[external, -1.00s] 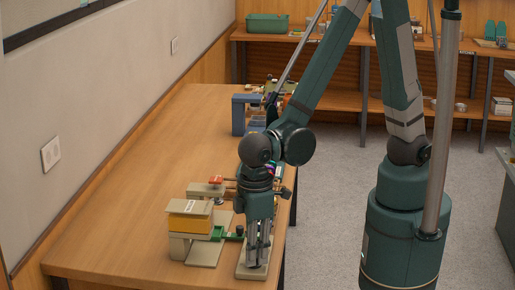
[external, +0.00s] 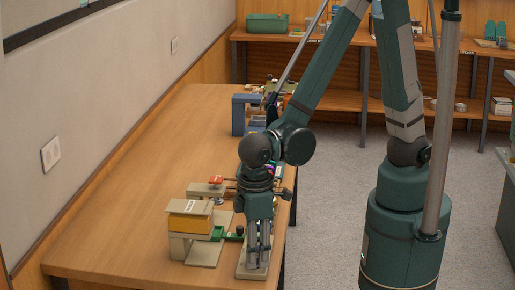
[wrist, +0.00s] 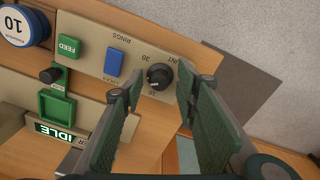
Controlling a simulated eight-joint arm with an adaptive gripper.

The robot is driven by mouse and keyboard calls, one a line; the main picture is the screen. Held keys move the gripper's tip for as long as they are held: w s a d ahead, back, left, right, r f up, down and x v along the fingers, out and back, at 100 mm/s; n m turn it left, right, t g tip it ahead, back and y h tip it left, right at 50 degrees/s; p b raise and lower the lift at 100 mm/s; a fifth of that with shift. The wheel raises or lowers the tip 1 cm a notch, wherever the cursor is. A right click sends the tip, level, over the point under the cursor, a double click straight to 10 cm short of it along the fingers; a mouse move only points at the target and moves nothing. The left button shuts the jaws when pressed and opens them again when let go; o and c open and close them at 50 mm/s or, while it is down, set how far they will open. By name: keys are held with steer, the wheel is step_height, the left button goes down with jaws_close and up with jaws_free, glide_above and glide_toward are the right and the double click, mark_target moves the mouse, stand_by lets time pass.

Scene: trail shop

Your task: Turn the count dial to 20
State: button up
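The count dial (wrist: 160,76) is a round black knob on a beige panel, in the wrist view. In the external view my gripper (external: 257,265) points straight down over the beige panel base (external: 244,272) near the table's front edge. The dial is hidden there.
The panel also carries a blue switch (wrist: 115,63) and a green FEED button (wrist: 69,46). A black knob (wrist: 50,75), a green square frame (wrist: 57,105) and an IDLE display (wrist: 60,132) sit beside it. The table (external: 130,190) is clear to the left.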

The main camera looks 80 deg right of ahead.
steer(key=shift+r, duration=0.2)
step_height(320, 180, up, 12)
steer(key=shift+a+f, duration=0.15)
steer(key=shift+f, duration=0.05)
stand_by(0.8)
stand_by(0.5)
steer(key=w+d+r+m+t+y, duration=0.1)
steer(key=d+r, duration=0.3)
steer(key=d, duration=0.5)
steer(key=w+d+r+m+t, duration=0.1)
steer(key=d+r+t, duration=0.15)
steer(key=d, duration=0.65)
steer(key=s+d+r+m+t, duration=0.1)
steer(key=s+d+r, duration=0.1)
steer(key=d, duration=0.7)
steer(key=s+d+r+m+t, duration=0.1)
steer(key=s+d+r+t, duration=0.1)
steer(key=d, duration=0.7)
steer(key=shift+s+d+h, duration=0.15)
steer(key=shift+s+h, duration=0.15)
steer(key=shift+r+t, duration=0.1)
steer(key=shift+t, duration=0.15)
stand_by(1.6)
